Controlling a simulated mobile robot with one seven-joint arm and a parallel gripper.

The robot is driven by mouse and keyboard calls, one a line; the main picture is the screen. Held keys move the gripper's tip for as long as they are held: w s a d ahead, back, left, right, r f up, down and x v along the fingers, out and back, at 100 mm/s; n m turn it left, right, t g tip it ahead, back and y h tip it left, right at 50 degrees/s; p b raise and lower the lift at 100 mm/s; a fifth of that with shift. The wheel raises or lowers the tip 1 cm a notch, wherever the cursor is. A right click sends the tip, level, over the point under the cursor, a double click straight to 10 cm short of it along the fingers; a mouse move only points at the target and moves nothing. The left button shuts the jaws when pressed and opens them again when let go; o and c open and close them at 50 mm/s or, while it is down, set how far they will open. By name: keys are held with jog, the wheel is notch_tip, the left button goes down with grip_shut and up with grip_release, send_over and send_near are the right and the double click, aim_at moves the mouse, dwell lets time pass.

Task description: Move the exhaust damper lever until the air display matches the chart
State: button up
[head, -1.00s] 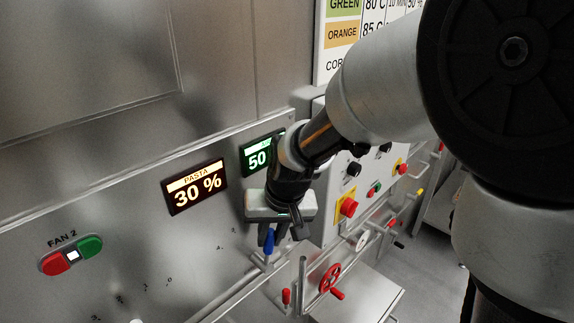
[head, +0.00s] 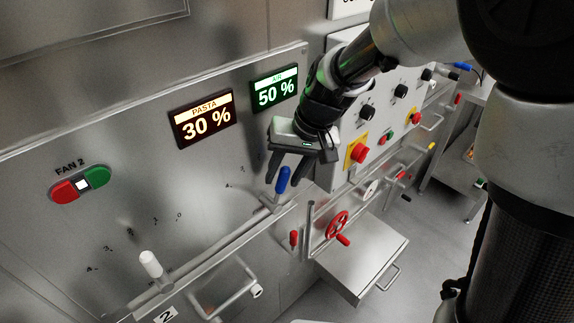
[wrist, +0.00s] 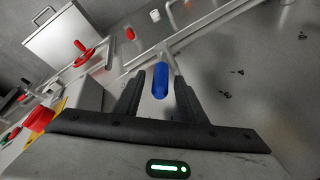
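A lever with a blue handle (head: 284,180) stands up from a rail on the steel panel, below the displays. My gripper (head: 287,176) is open above it, its fingers pointing down around the handle's upper part. In the wrist view the blue handle (wrist: 160,82) shows between the two open fingers (wrist: 160,98), with gaps on both sides. The green air display (head: 276,92) reads 50 %. Only a lower edge of the chart (head: 350,8) shows at the top, and its rows are out of view.
The pasta display (head: 202,118) reads 30 %. A white-handled lever (head: 151,265) stands at lower left. The FAN 2 buttons (head: 80,185) are at far left. Right of my gripper are a red button (head: 359,154), black knobs and a red handwheel (head: 338,226).

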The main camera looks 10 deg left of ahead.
jog(key=v, duration=1.7)
jog(key=shift+r, duration=0.25)
jog(key=shift+d, duration=0.1)
jog(key=s+d+f+m+t+h, duration=0.2)
jog(key=s+d+f+t+h, duration=0.1)
jog(key=s+d, duration=1.1)
jog(key=shift+d+t+h+p, duration=0.35)
jog(key=shift+t+h+p, duration=0.1)
jog(key=shift+t, duration=0.15)
jog(key=shift+f, duration=0.1)
dwell(3.8)
